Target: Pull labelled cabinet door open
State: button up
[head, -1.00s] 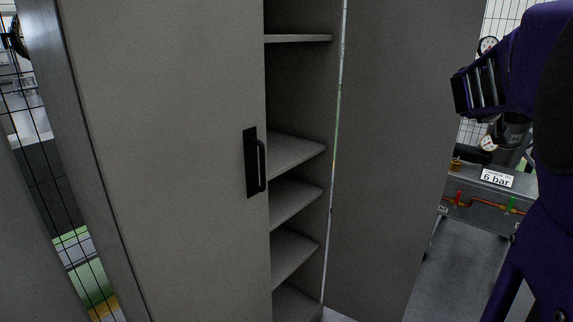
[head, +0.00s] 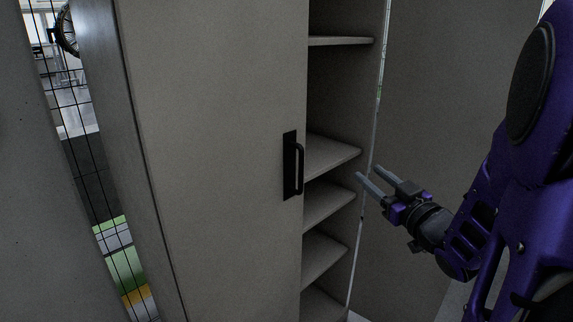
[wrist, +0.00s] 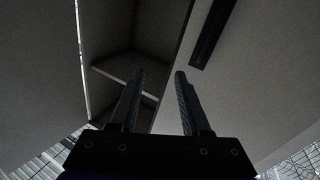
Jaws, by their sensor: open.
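A tall grey cabinet has its left door (head: 215,150) across the left part of its front. A black handle (head: 297,168) on a black plate sits near that door's right edge. The right side stands open, with the right door (head: 430,110) swung out. I see no label on either door. My gripper (head: 368,173) is open and empty, to the right of the handle and in front of the open shelves, apart from the handle. In the wrist view, the gripper's fingers (wrist: 160,73) are spread, and a dark bar, apparently the handle (wrist: 213,35), lies up and to the right.
Several bare shelves (head: 333,155) show inside the cabinet's open side. A wire mesh fence (head: 88,130) stands left of the cabinet, with a grey panel (head: 40,220) nearer on the left. The space right before the door looks clear.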

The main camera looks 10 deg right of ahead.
aim_at(303, 167)
jog(key=s+a+f+g+y, duration=0.2)
jog(key=a+f+y, duration=0.1)
jog(key=a, duration=0.3)
jog(key=x, duration=1.6)
jog(key=shift+w+r, duration=0.1)
jog(key=shift+w, duration=0.25)
grip_shut()
